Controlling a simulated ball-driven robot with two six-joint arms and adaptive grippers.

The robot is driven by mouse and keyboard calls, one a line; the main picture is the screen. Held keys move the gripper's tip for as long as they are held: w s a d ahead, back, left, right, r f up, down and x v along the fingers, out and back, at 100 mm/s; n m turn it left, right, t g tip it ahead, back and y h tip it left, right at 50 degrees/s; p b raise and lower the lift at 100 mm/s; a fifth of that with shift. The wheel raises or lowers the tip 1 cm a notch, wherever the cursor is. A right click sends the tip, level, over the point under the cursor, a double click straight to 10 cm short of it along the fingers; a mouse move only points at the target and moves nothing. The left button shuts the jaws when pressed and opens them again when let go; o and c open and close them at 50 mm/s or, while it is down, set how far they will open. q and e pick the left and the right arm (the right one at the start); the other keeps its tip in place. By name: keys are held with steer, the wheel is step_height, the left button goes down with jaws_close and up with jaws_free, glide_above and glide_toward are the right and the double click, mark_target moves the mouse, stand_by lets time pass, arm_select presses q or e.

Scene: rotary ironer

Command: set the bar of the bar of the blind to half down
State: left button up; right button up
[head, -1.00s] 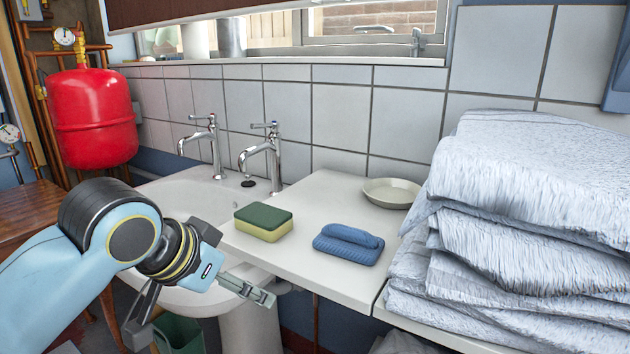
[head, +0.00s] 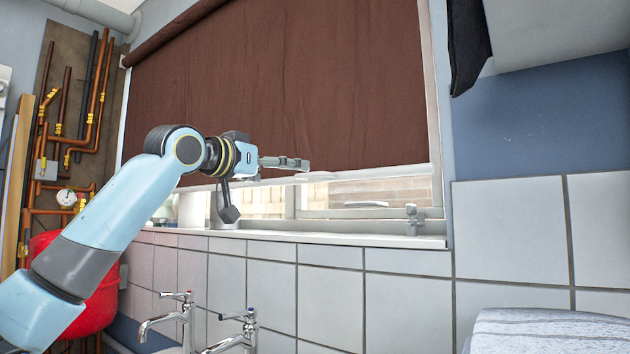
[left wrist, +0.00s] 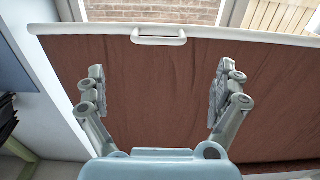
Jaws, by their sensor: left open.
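The brown blind (head: 300,95) hangs over most of the window, with a pale bar (head: 375,173) along its lower edge. A strip of window shows below the bar. In the left wrist view, the bar (left wrist: 240,38) runs across the top, with a small pale handle (left wrist: 158,39) on it. My left gripper (head: 268,190) is open in front of the blind near the bar. In the wrist view, its two fingers (left wrist: 158,90) are spread apart over the brown cloth, with nothing between them, and the handle lies beyond their tips. My right gripper is out of view.
The window sill (head: 330,239) runs below the bar, above white tiles. Two taps (head: 180,318) stand below. A red tank (head: 100,300) and copper pipes are at the left. A folded pile (head: 550,330) is at the lower right.

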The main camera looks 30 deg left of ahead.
mark_target(307, 175)
arm_select(q)
steer(key=w, duration=0.2)
steer(key=w+d, duration=0.1)
steer(key=w, duration=0.6)
steer(key=shift+d+p, duration=0.2)
steer(key=shift+p, duration=0.2)
steer(key=shift+w+d+f, duration=0.1)
steer(key=shift+w+f, duration=0.05)
steer(key=shift+w, duration=0.5)
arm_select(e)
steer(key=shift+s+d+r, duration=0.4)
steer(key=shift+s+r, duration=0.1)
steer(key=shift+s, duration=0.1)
